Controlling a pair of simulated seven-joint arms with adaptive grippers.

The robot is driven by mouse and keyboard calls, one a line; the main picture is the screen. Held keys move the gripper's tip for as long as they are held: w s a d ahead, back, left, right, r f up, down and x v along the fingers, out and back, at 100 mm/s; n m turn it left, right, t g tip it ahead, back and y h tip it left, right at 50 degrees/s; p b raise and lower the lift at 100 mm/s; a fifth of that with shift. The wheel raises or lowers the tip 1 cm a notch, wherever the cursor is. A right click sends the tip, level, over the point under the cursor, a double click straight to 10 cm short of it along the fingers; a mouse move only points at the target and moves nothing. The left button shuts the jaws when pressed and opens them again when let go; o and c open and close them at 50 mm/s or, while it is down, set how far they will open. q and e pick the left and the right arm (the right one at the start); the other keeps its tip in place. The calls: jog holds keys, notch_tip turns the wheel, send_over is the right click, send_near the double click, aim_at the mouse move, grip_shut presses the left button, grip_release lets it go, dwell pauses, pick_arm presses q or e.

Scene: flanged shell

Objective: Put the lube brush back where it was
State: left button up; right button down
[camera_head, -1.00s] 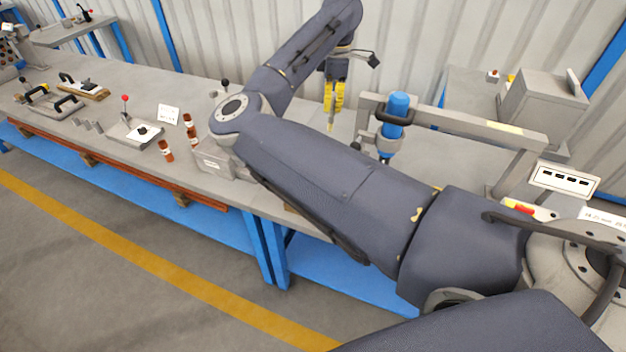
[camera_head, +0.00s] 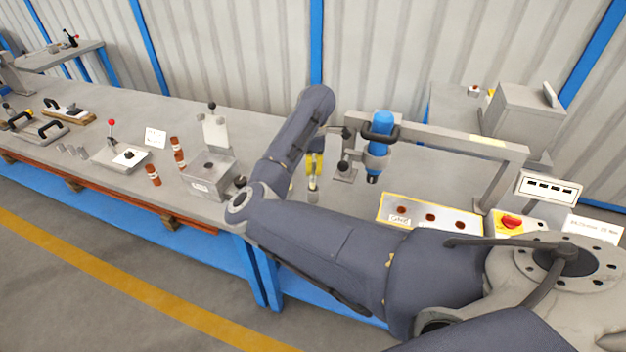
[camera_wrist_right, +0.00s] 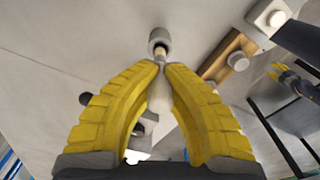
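My right gripper (camera_head: 315,176), with yellow fingers, points down over the bench. In the right wrist view its fingertips (camera_wrist_right: 160,68) are close together around the pale, thin lube brush (camera_wrist_right: 158,92). The brush's far end meets a small grey round cup (camera_wrist_right: 158,38) just beyond the fingertips. A small pale cup (camera_head: 313,195) shows right under the gripper in the head view. How deep the brush is in the cup is hidden. A small yellow-fingered gripper (camera_wrist_right: 283,72), seemingly my left, shows far off in the wrist view; its state is unclear.
A grey fixture box (camera_head: 208,175) and red-brown bottles (camera_head: 153,175) stand left of my arm. A blue tool (camera_head: 381,132) hangs from a grey frame (camera_head: 455,140) to the right. A yellow-edged panel (camera_head: 430,215) lies in front of it.

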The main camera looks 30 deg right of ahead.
aim_at(313, 188)
jog(key=shift+f, duration=2.45)
jog(key=shift+f, duration=0.1)
jog(key=c, duration=1.6)
grip_release()
notch_tip(313, 188, up, 12)
jog(key=shift+s+d+r, duration=0.1)
jog(key=shift+d, duration=0.05)
